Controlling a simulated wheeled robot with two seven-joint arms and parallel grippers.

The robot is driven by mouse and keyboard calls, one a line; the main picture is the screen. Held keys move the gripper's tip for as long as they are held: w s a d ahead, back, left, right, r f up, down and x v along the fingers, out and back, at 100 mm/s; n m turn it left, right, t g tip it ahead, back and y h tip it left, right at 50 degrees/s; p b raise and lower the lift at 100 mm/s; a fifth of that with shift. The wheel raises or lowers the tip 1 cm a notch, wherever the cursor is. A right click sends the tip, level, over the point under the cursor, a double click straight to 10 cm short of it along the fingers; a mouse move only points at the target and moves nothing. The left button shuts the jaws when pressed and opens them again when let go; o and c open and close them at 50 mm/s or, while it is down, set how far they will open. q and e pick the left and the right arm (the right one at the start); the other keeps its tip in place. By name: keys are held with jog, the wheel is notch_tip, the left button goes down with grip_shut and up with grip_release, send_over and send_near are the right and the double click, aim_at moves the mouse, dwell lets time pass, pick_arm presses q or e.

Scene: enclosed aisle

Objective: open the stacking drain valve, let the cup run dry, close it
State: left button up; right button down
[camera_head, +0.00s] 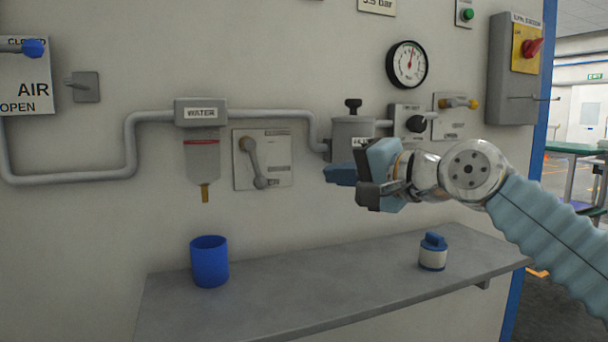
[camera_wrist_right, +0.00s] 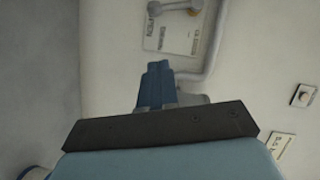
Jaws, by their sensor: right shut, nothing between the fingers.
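The drain panel (camera_head: 278,172) is a pale plate on the wall with a grey lever (camera_head: 254,163). The lever stands steeply, leaning slightly, between a larger round end at the top and a smaller one below. The plate (camera_wrist_right: 165,38) and part of its lever (camera_wrist_right: 176,7) show at the top of the right wrist view. Left of it, the translucent water cup (camera_head: 203,160) hangs under the WATER housing, with a red line near its top and a brass outlet below. My right gripper (camera_head: 338,174) is shut and empty, right of the panel and apart from the lever. My left gripper is not in view.
A blue beaker (camera_head: 210,262) stands on the grey shelf (camera_head: 300,292) below the outlet. A gauge (camera_head: 407,65), pipes and a filter housing (camera_head: 352,132) are near my right gripper.

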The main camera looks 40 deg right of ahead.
send_near(255, 164)
jog(key=w+d+f, duration=0.3)
jog(key=w+d, duration=0.1)
jog(key=d, duration=0.1)
jog(key=shift+w+a+f, duration=0.2)
jog(key=shift+w+a, duration=0.3)
jog(key=shift+a, duration=0.25)
jog(key=shift+w+a+f, duration=0.2)
jog(key=shift+w+a, duration=0.25)
jog(key=shift+a, duration=0.3)
